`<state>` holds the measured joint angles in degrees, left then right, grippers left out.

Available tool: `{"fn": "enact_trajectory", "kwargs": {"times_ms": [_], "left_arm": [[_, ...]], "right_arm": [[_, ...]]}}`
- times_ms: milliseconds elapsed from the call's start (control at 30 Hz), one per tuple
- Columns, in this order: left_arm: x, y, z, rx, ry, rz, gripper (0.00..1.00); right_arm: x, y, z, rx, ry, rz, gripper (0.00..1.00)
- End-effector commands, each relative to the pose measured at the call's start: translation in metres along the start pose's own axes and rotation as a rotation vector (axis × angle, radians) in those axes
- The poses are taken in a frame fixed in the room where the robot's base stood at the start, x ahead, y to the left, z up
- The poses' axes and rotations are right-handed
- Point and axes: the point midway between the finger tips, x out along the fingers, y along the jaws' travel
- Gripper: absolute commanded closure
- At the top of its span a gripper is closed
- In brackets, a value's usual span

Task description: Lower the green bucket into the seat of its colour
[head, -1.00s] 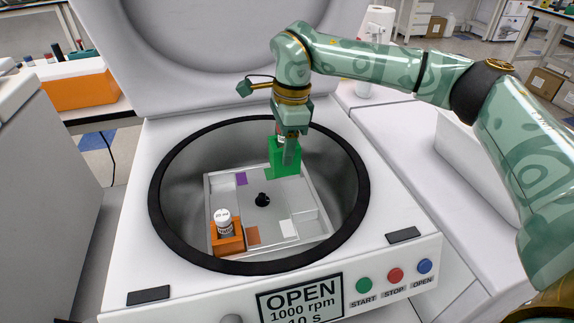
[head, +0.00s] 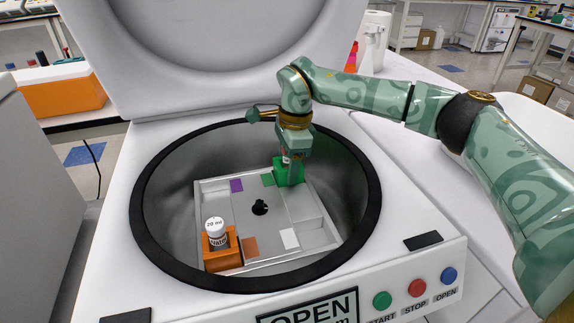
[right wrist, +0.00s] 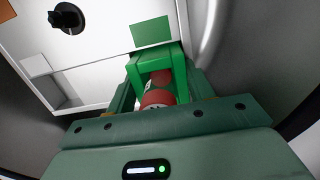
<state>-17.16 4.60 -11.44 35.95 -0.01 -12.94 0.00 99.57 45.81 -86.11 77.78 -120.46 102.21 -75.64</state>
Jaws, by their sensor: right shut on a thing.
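The green bucket (head: 283,164) is held by my right gripper (head: 292,176), which is shut on it, at the back right corner of the square rotor (head: 236,216). In the right wrist view, the bucket (right wrist: 136,75) shows a red and white thing inside. The green colour mark (head: 268,180) lies flat on the rotor just left of the bucket; it also shows in the right wrist view (right wrist: 152,32). The bucket looks upright and low over the corner seat beside this mark. Its underside is hidden, so I cannot tell whether it touches the seat floor. My left gripper is out of view.
An orange bucket (head: 224,260) with a white-capped vial (head: 216,230) sits in the front left seat. Purple (head: 236,185) and white (head: 290,238) marks lie near other corners. The black-rimmed bowl (head: 374,205) surrounds the rotor; the raised lid (head: 220,85) stands behind.

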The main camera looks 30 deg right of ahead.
Motion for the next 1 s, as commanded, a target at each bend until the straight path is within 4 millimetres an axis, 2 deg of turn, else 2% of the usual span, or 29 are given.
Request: {"fn": "enact_trajectory", "kwargs": {"times_ms": [133,167,233,567,667,900,1000], "left_arm": [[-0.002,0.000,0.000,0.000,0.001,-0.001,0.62],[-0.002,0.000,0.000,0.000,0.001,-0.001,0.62],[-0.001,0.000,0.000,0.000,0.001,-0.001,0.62],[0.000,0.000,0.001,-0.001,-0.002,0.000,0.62],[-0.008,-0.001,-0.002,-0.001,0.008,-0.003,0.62],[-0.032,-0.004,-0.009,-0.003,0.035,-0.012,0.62],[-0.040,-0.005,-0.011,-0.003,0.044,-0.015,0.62]], "right_arm": [[0.000,0.000,0.000,0.000,-0.001,-0.001,0.86],[0.001,0.000,0.000,0.000,-0.001,0.000,0.45],[0.001,0.000,0.000,0.000,-0.001,0.000,0.26],[-0.001,0.000,0.000,0.000,-0.001,-0.001,0.26],[-0.018,0.000,0.001,0.000,-0.002,-0.004,0.26],[-0.078,0.000,0.001,0.001,-0.003,-0.009,0.26],[-0.098,0.001,0.001,0.001,-0.003,-0.006,0.26]]}}
